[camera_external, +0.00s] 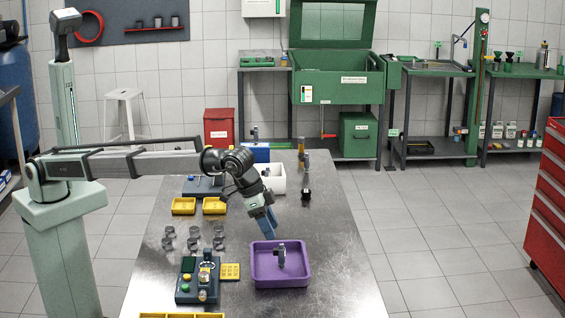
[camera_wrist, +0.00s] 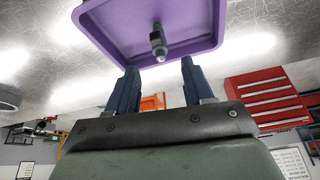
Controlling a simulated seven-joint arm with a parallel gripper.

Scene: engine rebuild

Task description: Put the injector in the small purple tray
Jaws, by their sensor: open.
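The small purple tray (camera_external: 281,283) sits on the steel bench, right of centre. A slim grey-and-dark metal part that looks like the injector (camera_external: 281,257) is inside it, apparently upright near the middle. In the wrist view the tray (camera_wrist: 112,24) is at the top, with the injector (camera_wrist: 158,42) in it. My gripper (camera_external: 267,221) hangs above the bench just behind and left of the tray. Its two blue fingers are apart with nothing between them in the wrist view (camera_wrist: 157,73), clear of the injector.
Left of the tray are a dark fixture block (camera_external: 187,290), a small yellow plate (camera_external: 230,272) and several grey metal pieces (camera_external: 193,242). Yellow trays (camera_external: 184,206) and a white bin (camera_external: 279,179) lie farther back. A dark part (camera_external: 306,191) stands behind. The bench right of the tray is clear.

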